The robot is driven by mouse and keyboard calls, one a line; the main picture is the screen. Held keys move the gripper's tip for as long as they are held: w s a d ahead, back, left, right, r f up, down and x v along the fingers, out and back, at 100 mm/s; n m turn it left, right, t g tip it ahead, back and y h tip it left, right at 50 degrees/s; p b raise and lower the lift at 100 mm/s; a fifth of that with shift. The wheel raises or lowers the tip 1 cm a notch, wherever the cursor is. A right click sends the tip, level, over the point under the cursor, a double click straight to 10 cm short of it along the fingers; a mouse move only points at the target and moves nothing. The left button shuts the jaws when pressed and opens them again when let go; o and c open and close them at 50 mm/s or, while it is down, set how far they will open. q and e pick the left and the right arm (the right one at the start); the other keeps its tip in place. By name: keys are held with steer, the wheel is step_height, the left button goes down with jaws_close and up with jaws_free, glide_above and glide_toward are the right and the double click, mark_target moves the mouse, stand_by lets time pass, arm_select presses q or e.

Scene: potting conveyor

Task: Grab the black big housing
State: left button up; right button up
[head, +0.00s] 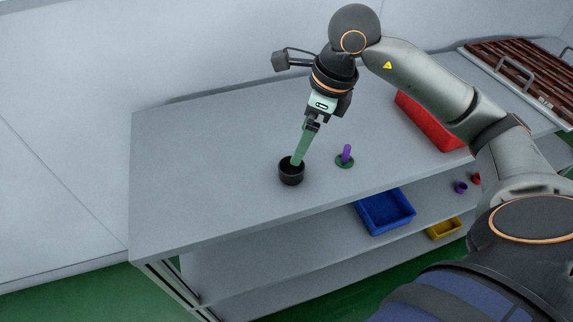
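The black big housing (291,176) is a short, round, open-topped cup standing upright on the grey table. My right gripper (296,162) comes down from above, tilted. Its long pale green fingers end at the housing's opening. They overlap in this view as one strip, so I cannot tell whether they are apart or closed on the housing's wall. The tips partly cover the opening. My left gripper is out of view.
A purple peg on a green round base (345,162) stands just right of the housing. A red bin (430,122) lies farther right, partly behind my arm. The lower shelf holds a blue bin (385,211), a yellow bin (444,229) and small purple and red parts. The table's left side is clear.

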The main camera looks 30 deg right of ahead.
glide_toward(291, 171)
steer(key=shift+s+a+f, duration=0.15)
steer(key=shift+a+f, duration=0.65)
steer(key=shift+a, duration=0.05)
steer(key=shift+p+x, duration=0.35)
steer(key=shift+x, duration=2.25)
steer(key=shift+d, duration=0.15)
steer(key=c, duration=1.4)
steer(key=shift+r, duration=0.1)
